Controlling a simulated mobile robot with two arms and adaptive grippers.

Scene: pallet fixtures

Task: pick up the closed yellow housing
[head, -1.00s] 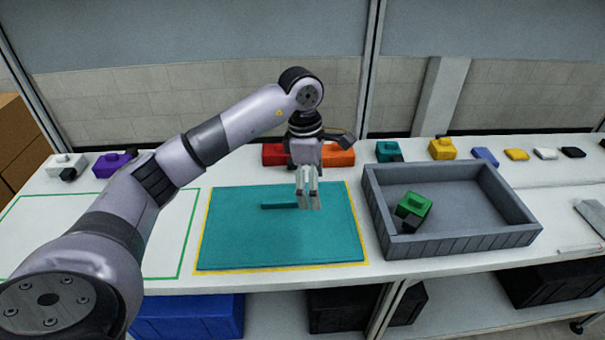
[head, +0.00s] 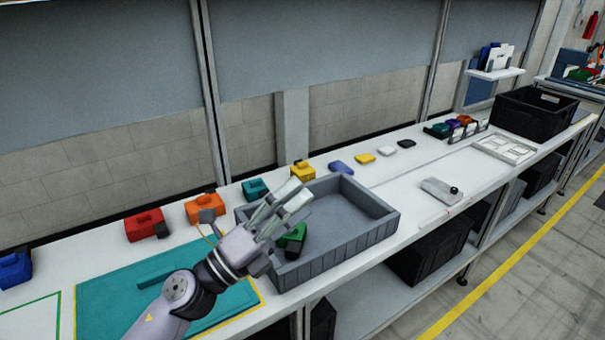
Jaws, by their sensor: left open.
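The yellow housing (head: 303,171) stands on the white bench behind the grey tray (head: 372,236), in the row along the back. It is a small block with a raised top and a dark part at its side. My left gripper (head: 296,194) is open and empty. It hangs over the left part of the tray, in front of the housing in the picture and apart from it, with its fingers pointing up and right. My right gripper is not in view.
A green housing (head: 291,238) lies in the tray, partly behind my gripper. Teal (head: 255,189), orange (head: 205,208) and red (head: 146,224) housings stand left of the yellow one.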

